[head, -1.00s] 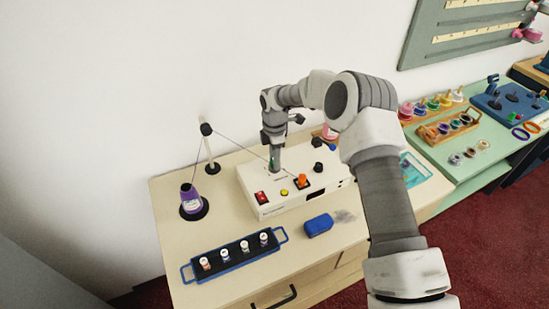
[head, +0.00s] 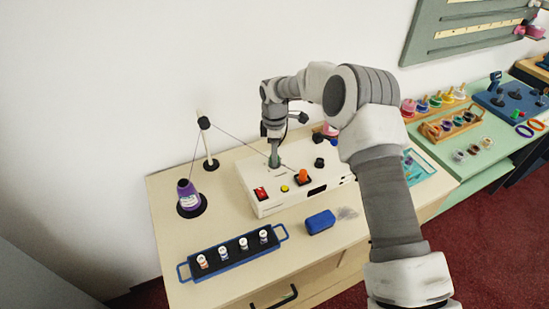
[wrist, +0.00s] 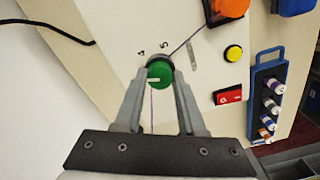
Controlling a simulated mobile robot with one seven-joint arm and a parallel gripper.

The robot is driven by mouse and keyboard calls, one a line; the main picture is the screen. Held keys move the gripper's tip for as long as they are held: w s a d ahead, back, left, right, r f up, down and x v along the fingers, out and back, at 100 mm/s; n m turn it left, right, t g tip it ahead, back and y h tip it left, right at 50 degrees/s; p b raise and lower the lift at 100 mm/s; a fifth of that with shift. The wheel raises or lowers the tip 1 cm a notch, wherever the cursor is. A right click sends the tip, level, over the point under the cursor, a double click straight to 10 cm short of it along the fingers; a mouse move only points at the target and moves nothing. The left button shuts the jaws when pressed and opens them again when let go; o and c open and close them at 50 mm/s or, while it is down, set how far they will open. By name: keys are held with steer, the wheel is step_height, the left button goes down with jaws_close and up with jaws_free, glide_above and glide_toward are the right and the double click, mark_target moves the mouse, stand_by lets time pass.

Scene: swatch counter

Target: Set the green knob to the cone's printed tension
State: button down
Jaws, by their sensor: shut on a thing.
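The green knob (wrist: 160,74) sits on the white machine's top face, and my gripper (wrist: 160,82) is shut on it in the wrist view. Its pale pointer line points left in that view. Printed marks, two of which look like 4 and 5, stand beside the knob; the rest of the scale is hidden. In the head view my gripper (head: 274,160) reaches down onto the white machine (head: 262,202) at its back left. The purple cone (head: 188,196) stands upright at the table's left with a white label, too small to read.
A thread runs from the cone over a post (head: 207,150) to the machine. A red switch (head: 260,193), a yellow button (head: 284,188) and an orange knob (head: 303,175) are close by. A blue tray (head: 219,259) of spools and a blue block (head: 320,222) lie in front.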

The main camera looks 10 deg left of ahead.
steer(key=m+b, duration=0.3)
steer(key=m, duration=0.2)
steer(key=shift+m, duration=0.3)
steer(key=m+b, duration=0.1)
steer(key=m, duration=0.3)
steer(key=m+b, duration=0.1)
steer(key=m, duration=0.4)
steer(key=shift+m, duration=0.4)
steer(key=m, duration=0.4)
steer(key=shift+m+b, duration=0.3)
steer(key=shift+m, duration=0.1)
steer(key=c, duration=0.5)
jaws_free()
steer(key=shift+r, duration=0.15)
